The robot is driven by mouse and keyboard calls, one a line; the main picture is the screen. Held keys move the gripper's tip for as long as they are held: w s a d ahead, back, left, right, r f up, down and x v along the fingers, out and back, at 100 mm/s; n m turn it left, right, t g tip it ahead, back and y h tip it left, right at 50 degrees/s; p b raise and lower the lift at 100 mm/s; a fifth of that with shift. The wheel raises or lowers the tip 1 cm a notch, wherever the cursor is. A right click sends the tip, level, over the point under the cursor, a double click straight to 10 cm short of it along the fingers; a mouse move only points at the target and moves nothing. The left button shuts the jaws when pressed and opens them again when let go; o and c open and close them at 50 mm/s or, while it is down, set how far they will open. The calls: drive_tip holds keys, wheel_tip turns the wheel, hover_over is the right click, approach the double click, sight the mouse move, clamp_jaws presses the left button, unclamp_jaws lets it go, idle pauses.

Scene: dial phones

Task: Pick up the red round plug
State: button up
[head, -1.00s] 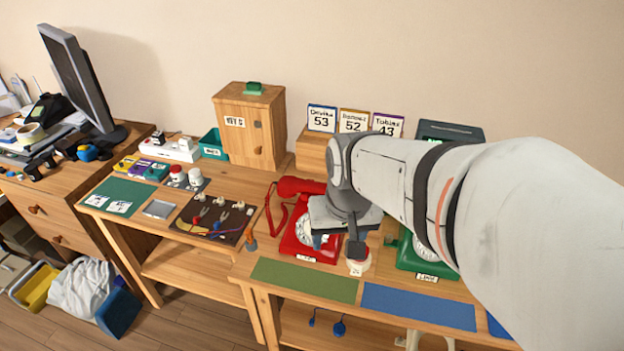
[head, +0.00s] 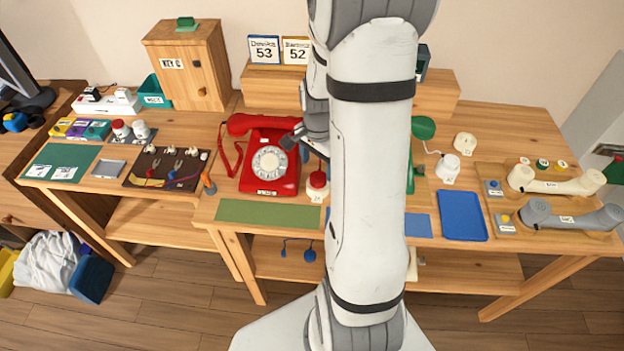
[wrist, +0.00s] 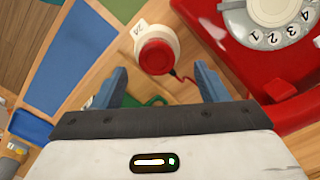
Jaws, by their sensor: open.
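The red round plug (head: 318,180) sits on a small cream round base with a label, just right of the red dial phone (head: 268,160). In the wrist view the plug (wrist: 155,56) is upper middle, with a thin red cord beside it. My gripper (wrist: 160,84) is open, its two blue fingers on either side of and short of the plug, with nothing between them. In the head view my gripper (head: 303,140) is partly hidden by my arm and shows behind the plug, at the phone's right edge.
The red phone stands close beside the plug. A green mat (head: 267,212) lies in front. A blue tray (head: 462,215) and two handsets (head: 556,181) are farther right. A panel with cords (head: 167,168) is at left.

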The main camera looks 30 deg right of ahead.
sight(318, 176)
wheel_tip(318, 176, down, 4)
drive_tip(key=shift+s+f, duration=0.1)
drive_tip(key=shift+c, duration=0.2)
drive_tip(key=c, duration=0.9)
